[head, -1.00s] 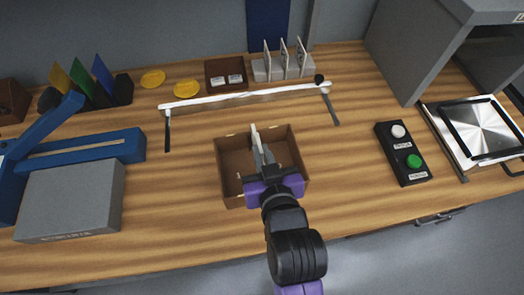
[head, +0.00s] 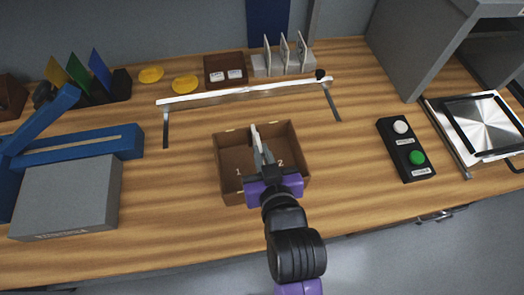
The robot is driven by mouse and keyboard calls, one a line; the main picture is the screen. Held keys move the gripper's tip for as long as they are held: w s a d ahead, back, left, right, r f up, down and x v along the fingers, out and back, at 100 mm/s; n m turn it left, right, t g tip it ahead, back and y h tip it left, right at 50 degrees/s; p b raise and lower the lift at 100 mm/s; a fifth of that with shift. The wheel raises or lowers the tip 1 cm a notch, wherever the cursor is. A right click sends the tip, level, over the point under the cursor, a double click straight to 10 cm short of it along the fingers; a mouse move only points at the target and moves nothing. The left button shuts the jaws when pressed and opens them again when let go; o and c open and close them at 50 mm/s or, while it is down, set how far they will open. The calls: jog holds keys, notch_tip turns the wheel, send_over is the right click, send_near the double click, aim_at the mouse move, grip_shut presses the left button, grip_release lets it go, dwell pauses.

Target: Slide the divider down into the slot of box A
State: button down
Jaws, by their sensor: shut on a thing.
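An open brown box (head: 232,190) sits mid-table, marked 1 and 2 inside. No letter A is readable on it, but it is the only large open box here. My gripper (head: 267,166) reaches over its near side and is shut on a thin pale divider (head: 256,139). The divider stands on edge, roughly midway across the box, pointing away from me toward the far wall. The gripper hides its near part and lower edge. I cannot tell whether it sits in a slot or is above it.
A white rail (head: 245,92) on dark legs lies behind the box. A rack of upright plates (head: 284,64) and a small brown tray (head: 227,72) stand at the back. A button panel (head: 405,150) is right, a grey block (head: 68,198) left. Table beside the box is clear.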

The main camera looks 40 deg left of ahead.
jog(key=shift+f+b, duration=0.9)
jog(key=shift+f, duration=0.5)
jog(key=c, duration=1.5)
grip_release()
jog(key=shift+o, duration=0.2)
jog(key=b+v, duration=0.1)
jog(key=v, duration=0.6)
jog(key=shift+s+d+r, duration=0.15)
jog(key=shift+s+d, duration=0.1)
jog(key=shift+d, duration=0.05)
jog(key=shift+r, duration=0.1)
